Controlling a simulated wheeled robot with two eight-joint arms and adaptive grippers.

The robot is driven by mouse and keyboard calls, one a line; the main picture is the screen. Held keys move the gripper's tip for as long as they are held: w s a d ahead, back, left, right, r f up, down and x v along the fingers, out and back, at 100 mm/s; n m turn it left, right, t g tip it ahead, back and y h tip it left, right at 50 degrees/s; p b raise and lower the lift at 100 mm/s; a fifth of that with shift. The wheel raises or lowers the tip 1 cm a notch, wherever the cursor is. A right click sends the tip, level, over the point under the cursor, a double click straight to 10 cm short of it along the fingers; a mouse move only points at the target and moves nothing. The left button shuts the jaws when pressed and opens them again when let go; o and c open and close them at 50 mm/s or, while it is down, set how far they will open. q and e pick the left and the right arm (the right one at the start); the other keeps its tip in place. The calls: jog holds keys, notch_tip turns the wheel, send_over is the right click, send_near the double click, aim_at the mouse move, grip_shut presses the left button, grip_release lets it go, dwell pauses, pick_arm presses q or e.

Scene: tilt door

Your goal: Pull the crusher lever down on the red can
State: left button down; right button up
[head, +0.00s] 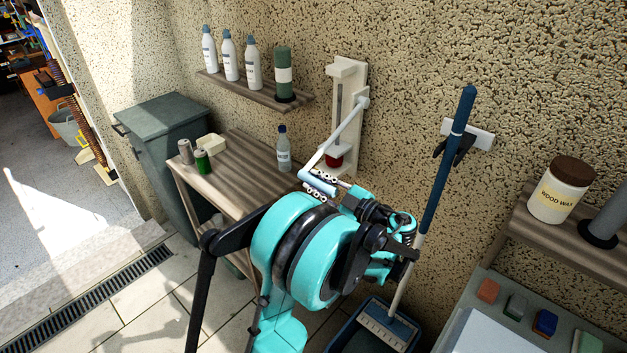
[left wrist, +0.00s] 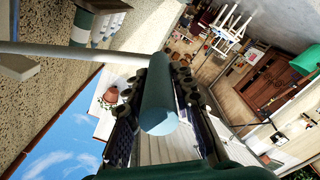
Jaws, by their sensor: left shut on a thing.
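The white can crusher (head: 346,78) is fixed upright on the pebbled wall. The red can (head: 334,161) sits at its bottom, partly hidden behind the lever. The white lever (head: 345,128) slopes down from the crusher's right side toward the lower left and ends in a light blue handle (head: 318,184). My left gripper (head: 322,186) is closed around this handle, in front of and slightly below the can. In the left wrist view, the blue handle (left wrist: 158,105) lies between both fingers, with the white lever bar (left wrist: 85,53) running off left. My right gripper does not show.
A wooden side table (head: 240,165) with cans, a tub and a bottle (head: 283,150) stands left of the crusher. A shelf of bottles (head: 262,92) hangs above it. A blue-handled broom (head: 447,160) hangs close to the right of my arm. A grey bin (head: 160,130) stands far left.

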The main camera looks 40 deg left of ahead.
pick_arm(q)
jog(key=f+b, duration=0.1)
jog(key=w+f+b, duration=0.1)
jog(key=f, duration=0.1)
jog(key=w+f+b, duration=0.1)
jog(key=f, duration=0.1)
jog(key=shift+w+d+f, duration=0.1)
dwell(0.3)
jog(key=c, duration=1.4)
grip_release()
jog(key=shift+w+f, duration=0.1)
jog(key=shift+o, duration=0.5)
jog(key=shift+w, duration=0.25)
jog(key=s+d, duration=0.1)
jog(key=d, duration=1.1)
